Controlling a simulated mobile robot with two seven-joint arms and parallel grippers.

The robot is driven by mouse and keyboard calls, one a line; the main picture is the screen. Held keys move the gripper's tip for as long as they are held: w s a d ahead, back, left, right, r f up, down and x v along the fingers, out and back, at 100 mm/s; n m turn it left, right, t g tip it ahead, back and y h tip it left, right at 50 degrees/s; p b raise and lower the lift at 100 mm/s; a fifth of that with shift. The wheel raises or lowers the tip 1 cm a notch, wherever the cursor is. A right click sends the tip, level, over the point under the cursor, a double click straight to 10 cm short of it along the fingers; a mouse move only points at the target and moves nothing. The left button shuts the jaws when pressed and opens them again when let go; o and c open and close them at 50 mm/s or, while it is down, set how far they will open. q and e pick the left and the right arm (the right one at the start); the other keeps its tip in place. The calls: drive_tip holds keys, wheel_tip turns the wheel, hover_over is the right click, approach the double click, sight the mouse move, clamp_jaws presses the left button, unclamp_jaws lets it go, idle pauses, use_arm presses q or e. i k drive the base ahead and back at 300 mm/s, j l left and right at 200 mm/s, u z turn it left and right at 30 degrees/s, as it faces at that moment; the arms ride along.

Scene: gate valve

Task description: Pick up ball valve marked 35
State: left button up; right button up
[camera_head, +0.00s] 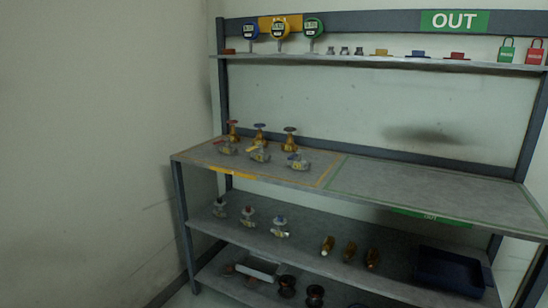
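No marking 35 can be read on any valve at this size, so I cannot tell which one it is. On the left half of the worktop stand brass valves with handwheels, such as a red-topped one (233,131), a middle one (259,135) and a right one (290,140). In front of them sit grey valves with yellow tags, at left (227,148), middle (260,154) and right (298,161). On the shelf below stand grey valves at left (220,209), middle (248,218) and right (280,228). Neither gripper is in view.
The worktop's right half (420,190) is bare inside a green outline. The lower shelf also holds brass fittings (349,252) and a dark blue bin (450,272). The upper shelf (380,60) carries gauges and padlocks. A wall stands close at left.

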sight(261, 156)
drive_tip(key=i+j+z, duration=0.1)
drive_tip(key=z, duration=0.4)
drive_tip(key=j+z, duration=0.15)
drive_tip(key=z, duration=0.35)
drive_tip(key=i+j+z, duration=0.1)
drive_tip(key=j+z, duration=0.45)
drive_tip(key=j, duration=0.2)
drive_tip(key=j+z, duration=0.4)
drive_tip(key=j, duration=1.15)
